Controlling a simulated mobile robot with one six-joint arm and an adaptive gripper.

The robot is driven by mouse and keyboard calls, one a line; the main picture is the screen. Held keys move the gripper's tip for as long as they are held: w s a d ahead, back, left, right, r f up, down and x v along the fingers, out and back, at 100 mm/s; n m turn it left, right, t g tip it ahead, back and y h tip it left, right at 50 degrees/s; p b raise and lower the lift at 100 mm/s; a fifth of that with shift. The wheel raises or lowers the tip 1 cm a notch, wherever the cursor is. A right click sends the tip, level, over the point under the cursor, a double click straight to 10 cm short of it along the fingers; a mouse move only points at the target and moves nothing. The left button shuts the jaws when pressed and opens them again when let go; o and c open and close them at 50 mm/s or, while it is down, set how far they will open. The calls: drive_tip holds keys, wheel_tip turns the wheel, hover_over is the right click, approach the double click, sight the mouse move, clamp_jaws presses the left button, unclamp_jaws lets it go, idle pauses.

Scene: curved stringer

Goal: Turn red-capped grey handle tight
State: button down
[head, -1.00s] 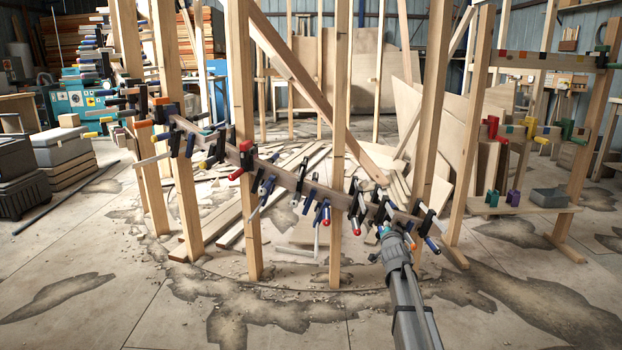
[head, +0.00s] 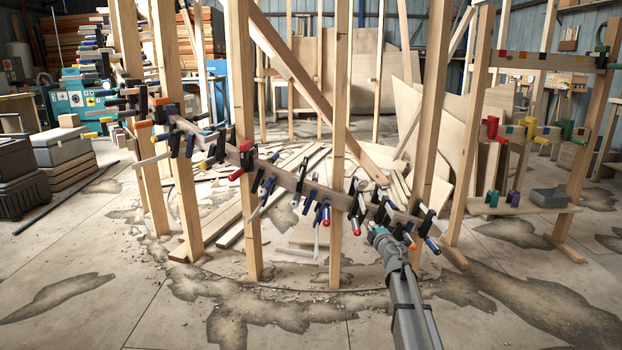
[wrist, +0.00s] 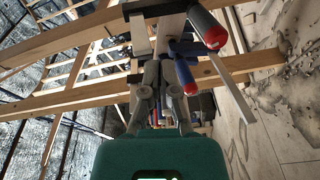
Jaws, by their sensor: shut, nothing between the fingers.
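A grey clamp handle with a red cap (wrist: 208,28) shows at the upper right of the wrist view, beside a blue handle with a red end (wrist: 185,74). In the head view a pale handle with a red cap (head: 355,226) hangs from the curved stringer (head: 308,186), left of my gripper (head: 373,232); I cannot tell for sure that it is the same handle. In the wrist view my gripper (wrist: 158,68) is shut and empty, close to the clamps. The red-capped grey handle is apart from the fingers, to their upper right.
Several clamps line the stringer on both sides, with a dark clamp and orange-tipped handle (head: 410,240) just right of my gripper. Wooden uprights (head: 338,150) stand close by. A rack with coloured clamps (head: 535,130) stands at the right. The front floor is open.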

sight(358, 229)
drive_tip(key=f+n+g, duration=0.1)
drive_tip(key=n, duration=0.4)
drive_tip(key=s+a+f+n+g, duration=0.1)
drive_tip(key=f+n, duration=0.1)
drive_tip(key=n, duration=0.3)
drive_tip(key=f+n+g, duration=0.1)
drive_tip(key=f+n, duration=0.1)
drive_tip(key=n, duration=0.3)
drive_tip(key=shift+s+a+g+y, duration=0.2)
drive_tip(key=shift+a+g+y, duration=0.1)
drive_tip(key=shift+a+y, duration=0.1)
drive_tip(key=shift+w+r, duration=0.1)
drive_tip(key=shift+w, duration=0.1)
drive_tip(key=shift+w+a+r+p, duration=0.1)
drive_tip(key=shift+w+r+p, duration=0.1)
drive_tip(key=shift+w, duration=0.9)
drive_tip(key=shift+w+r+p, duration=0.15)
drive_tip(key=shift+w+p, duration=0.05)
drive_tip(key=shift+w, duration=0.9)
drive_tip(key=shift+w+a+r+p, duration=0.1)
drive_tip(key=shift+w+r+p, duration=0.1)
drive_tip(key=shift+w, duration=0.9)
drive_tip(key=shift+a+f+b, duration=0.1)
drive_tip(key=shift+f+b, duration=0.3)
drive_tip(key=shift+f, duration=0.05)
drive_tip(key=shift+a+f, duration=0.1)
drive_tip(key=shift+a, duration=0.1)
drive_tip(key=shift+d+f+b, duration=0.1)
drive_tip(key=shift+d+b, duration=0.15)
drive_tip(key=shift+b, duration=0.05)
